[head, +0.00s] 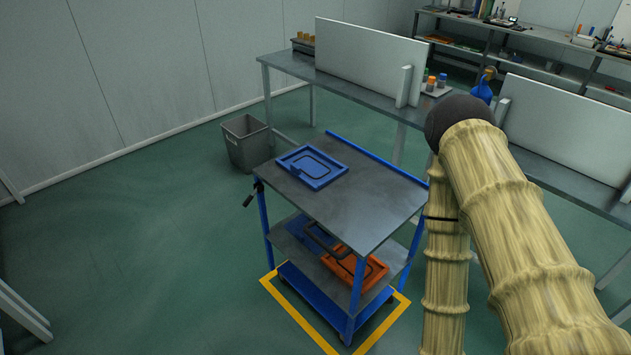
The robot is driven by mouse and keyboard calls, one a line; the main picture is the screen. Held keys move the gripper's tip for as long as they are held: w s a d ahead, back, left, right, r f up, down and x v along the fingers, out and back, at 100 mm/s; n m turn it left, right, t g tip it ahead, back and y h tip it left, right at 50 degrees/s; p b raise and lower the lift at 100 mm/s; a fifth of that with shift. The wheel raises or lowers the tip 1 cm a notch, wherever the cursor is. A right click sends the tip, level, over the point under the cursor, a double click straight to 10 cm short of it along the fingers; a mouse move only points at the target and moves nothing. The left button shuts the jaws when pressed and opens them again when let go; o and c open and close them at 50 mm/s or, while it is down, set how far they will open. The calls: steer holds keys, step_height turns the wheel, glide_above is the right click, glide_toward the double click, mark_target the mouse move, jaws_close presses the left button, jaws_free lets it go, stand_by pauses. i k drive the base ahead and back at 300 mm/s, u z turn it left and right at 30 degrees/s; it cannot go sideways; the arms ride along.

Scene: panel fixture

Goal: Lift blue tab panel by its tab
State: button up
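A blue panel (325,172) lies flat on the dark top shelf of a blue-framed cart (365,205), near its far left corner. It has a raised rim and an inner outline. A small raised blue piece near its left side may be its tab, but it is too small to tell. My arm stands at the right of the head view, beside the cart, and bends at a dark joint. Its lower part runs down out of the picture, and my gripper is not in view.
The cart's lower shelf holds an orange panel (372,272), a blue item (308,234) and a dark curved handle. A grey bin (247,144) stands behind the cart. A long workbench (345,98) with white screens runs behind. The floor to the left is clear.

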mark_target(313, 167)
steer(key=k, duration=0.9)
steer(key=u, duration=1.05)
steer(key=i, duration=1.4)
steer(key=z, duration=0.85)
steer(key=i, duration=0.5)
steer(key=z, duration=0.55)
